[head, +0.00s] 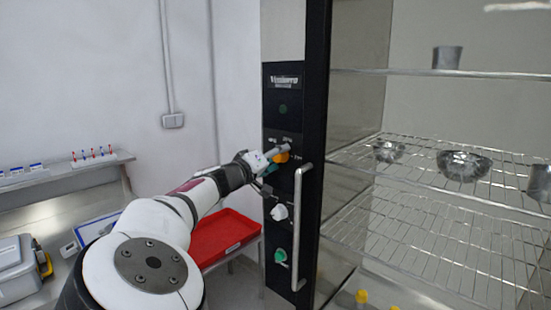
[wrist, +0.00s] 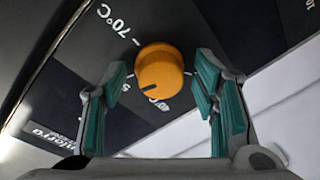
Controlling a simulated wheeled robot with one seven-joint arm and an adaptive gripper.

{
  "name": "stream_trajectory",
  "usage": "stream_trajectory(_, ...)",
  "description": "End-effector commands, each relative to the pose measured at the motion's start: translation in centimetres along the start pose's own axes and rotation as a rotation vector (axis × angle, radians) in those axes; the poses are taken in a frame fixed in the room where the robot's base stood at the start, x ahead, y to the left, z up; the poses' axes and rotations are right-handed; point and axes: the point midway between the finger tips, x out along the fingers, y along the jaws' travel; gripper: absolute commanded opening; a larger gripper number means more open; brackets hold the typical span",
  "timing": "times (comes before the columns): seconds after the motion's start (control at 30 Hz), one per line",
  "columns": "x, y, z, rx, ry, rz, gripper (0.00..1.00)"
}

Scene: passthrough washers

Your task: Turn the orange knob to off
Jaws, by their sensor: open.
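The orange knob (head: 281,157) is on the black control panel (head: 284,112) at the left of the glass-fronted cabinet. In the wrist view the orange knob (wrist: 160,71) shows a dark pointer mark toward its lower left, with white print around it, including "-70°C". My gripper (head: 268,158) is at the panel by the knob. In the wrist view my gripper (wrist: 158,92) is open, with one teal-padded finger on each side of the knob. Gaps show between the pads and the knob.
Below are a white knob (head: 279,212) and a green knob (head: 280,256). A vertical door handle (head: 298,225) stands out just right of the knobs. A red tray (head: 222,237) sits below my arm. A bench (head: 60,178) is at left.

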Motion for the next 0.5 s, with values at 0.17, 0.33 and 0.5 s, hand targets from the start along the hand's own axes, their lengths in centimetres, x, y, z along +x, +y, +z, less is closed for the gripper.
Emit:
stream_trajectory(0.17,-0.03,-0.02,0.0,0.0,0.0,0.0,0.34)
stream_trajectory(0.33,-0.03,-0.07,0.02,0.0,0.0,-0.001,0.09)
stream_trajectory(0.5,-0.01,-0.12,0.04,-0.001,0.0,-0.002,0.09)
